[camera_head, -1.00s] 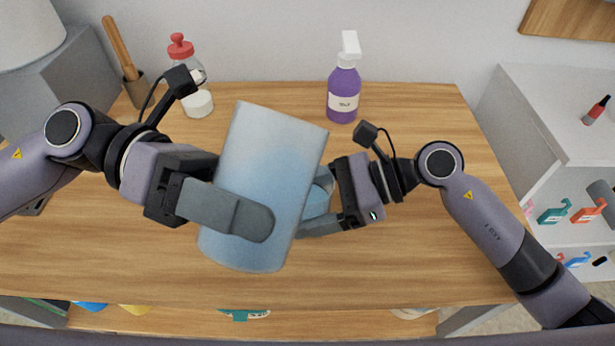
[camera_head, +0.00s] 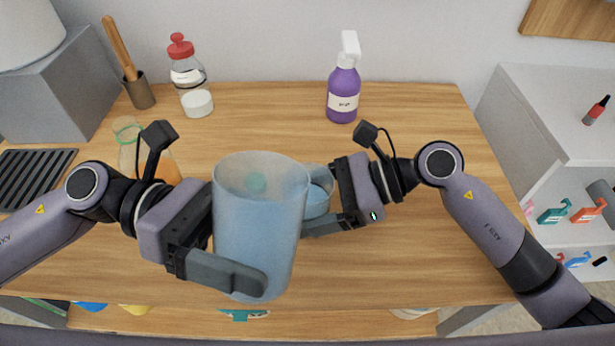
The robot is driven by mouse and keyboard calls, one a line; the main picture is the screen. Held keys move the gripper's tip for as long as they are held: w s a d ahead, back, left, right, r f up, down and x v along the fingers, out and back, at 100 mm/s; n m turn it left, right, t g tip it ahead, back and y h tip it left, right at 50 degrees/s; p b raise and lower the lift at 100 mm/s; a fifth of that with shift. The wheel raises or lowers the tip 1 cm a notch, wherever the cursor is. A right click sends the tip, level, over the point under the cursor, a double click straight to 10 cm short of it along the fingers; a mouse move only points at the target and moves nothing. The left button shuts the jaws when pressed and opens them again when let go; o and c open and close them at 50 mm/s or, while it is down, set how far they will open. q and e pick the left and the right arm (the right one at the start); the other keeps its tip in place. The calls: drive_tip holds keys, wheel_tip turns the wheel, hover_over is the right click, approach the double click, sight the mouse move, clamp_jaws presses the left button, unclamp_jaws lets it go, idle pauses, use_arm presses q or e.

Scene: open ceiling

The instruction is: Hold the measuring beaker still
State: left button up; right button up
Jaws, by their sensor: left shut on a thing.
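A large translucent blue cup (camera_head: 258,225) stands nearly upright in the middle of the head view, its open top facing me. A small pale green round patch shows inside it. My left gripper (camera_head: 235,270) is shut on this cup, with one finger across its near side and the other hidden.
A glass vessel (camera_head: 128,155) with orange contents is behind my left arm. The front right is clear.

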use_arm(q)
drive_tip(key=f, duration=0.2)
drive_tip(key=f+m, duration=0.1)
drive_tip(key=f, duration=0.1)
drive_tip(key=f+m, duration=0.1)
drive_tip(key=f, duration=0.1)
drive_tip(key=shift+s+a+f, duration=0.15)
drive_tip(key=shift+s+f, duration=0.15)
drive_tip(key=shift+f, duration=0.1)
drive_tip(key=shift+s+a+f+m+h, duration=0.1)
drive_tip(key=shift+f+m+h, duration=0.1)
drive_tip(key=shift+m, duration=0.3)
drive_tip(key=shift+s+f+m+h, duration=0.1)
drive_tip(key=shift+m+h, duration=0.1)
drive_tip(key=shift+m, duration=0.3)
use_arm(e)
drive_tip(key=o, duration=1)
drive_tip(key=shift+d+r, duration=0.1)
